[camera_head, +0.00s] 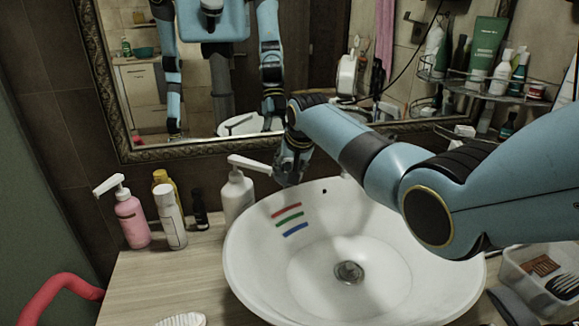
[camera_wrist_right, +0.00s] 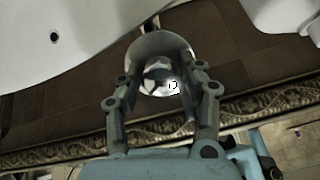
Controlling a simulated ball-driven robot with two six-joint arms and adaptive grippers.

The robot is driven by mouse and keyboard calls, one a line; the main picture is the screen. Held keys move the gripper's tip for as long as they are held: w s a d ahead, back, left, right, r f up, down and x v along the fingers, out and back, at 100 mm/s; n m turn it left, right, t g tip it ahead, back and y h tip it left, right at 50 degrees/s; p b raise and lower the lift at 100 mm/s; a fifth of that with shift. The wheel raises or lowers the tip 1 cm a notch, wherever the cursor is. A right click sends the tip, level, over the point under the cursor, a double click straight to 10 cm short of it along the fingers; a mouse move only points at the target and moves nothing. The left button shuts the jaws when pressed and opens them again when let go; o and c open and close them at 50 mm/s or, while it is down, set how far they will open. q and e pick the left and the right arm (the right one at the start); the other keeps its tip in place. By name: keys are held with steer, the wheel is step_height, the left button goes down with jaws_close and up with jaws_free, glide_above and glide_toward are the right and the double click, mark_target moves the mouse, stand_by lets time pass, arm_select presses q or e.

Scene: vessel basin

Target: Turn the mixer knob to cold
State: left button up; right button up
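The white basin (camera_head: 250,275) stands on the counter, with red, green and blue stripes (camera_head: 289,219) on its inner left wall. My right gripper (camera_head: 290,170) is over the basin's back rim, below the mirror. In the right wrist view its two fingers (camera_wrist_right: 163,62) are spread, one on each side of a shiny rounded metal piece, probably the mixer knob (camera_wrist_right: 158,75). I cannot tell whether the fingers touch it. In the head view my gripper and arm hide the mixer. My left gripper is not directly in view.
A white pump bottle (camera_head: 237,197) stands close left of my right gripper. A pink pump bottle (camera_head: 131,220), a white bottle (camera_head: 171,219) and small containers stand farther left. The framed mirror (camera_head: 130,150) is close behind. A clear box (camera_head: 530,280) is at right.

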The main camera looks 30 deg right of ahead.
steer(key=o, duration=0.4)
steer(key=v, duration=1.2)
steer(key=shift+s+f, duration=0.1)
